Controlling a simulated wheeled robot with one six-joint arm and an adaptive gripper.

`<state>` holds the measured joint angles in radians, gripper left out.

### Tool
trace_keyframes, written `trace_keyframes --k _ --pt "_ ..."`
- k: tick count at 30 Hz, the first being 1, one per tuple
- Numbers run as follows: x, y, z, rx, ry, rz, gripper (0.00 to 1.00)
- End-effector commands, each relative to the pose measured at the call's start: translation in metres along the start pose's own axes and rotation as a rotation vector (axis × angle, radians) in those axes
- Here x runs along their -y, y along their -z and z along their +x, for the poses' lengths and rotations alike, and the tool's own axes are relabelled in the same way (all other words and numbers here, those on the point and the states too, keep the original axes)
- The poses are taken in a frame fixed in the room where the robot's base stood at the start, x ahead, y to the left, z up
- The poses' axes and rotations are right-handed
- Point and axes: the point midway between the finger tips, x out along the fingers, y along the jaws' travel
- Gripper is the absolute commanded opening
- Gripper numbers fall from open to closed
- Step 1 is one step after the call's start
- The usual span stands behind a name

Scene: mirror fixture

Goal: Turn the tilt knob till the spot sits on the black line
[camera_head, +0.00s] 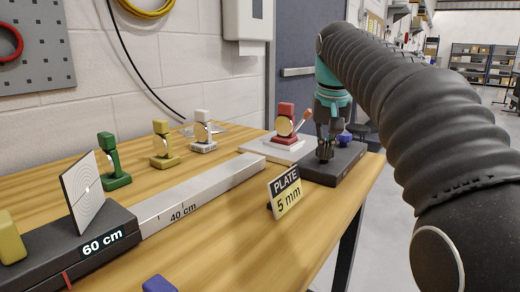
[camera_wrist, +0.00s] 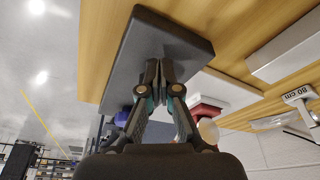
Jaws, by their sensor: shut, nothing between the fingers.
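My gripper (camera_head: 325,152) is shut and empty, over the dark grey block (camera_head: 347,165) at the table's right end. In the wrist view the closed fingertips (camera_wrist: 159,68) appear against the same block (camera_wrist: 190,45); I cannot tell whether they touch it. A blue knob-like part (camera_head: 345,138) shows just behind the gripper, and also in the wrist view (camera_wrist: 122,117). A red mount (camera_head: 285,112) with a round mirror stands left of the gripper, an orange-tipped part beside it. A white plate with rings (camera_head: 86,192) stands at the left. I cannot make out the spot or black line.
A silver rail (camera_head: 205,195) marked 40 cm runs across the table, with a dark 60 cm block (camera_head: 90,240) at left. A "PLATE 5 mm" sign (camera_head: 285,194) stands before the gripper. Green (camera_head: 115,163), yellow (camera_head: 163,145) and white (camera_head: 203,132) mounts stand behind the rail.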

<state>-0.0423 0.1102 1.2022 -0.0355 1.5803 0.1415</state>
Motion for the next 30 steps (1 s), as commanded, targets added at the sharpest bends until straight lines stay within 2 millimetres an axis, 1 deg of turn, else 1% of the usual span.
trace_keyframes --k 4,8,21,26,30 --pt "0.0 -0.005 -0.001 0.001 0.0 0.0 0.0" --pt "0.0 -0.005 -0.005 0.001 -0.001 0.001 0.0" --pt "0.001 0.007 -0.047 -0.001 -0.001 0.001 0.0" --pt "0.001 0.009 -0.058 0.0 -0.001 0.001 0.0" --pt "0.001 0.009 -0.06 0.001 -0.001 0.0 0.0"
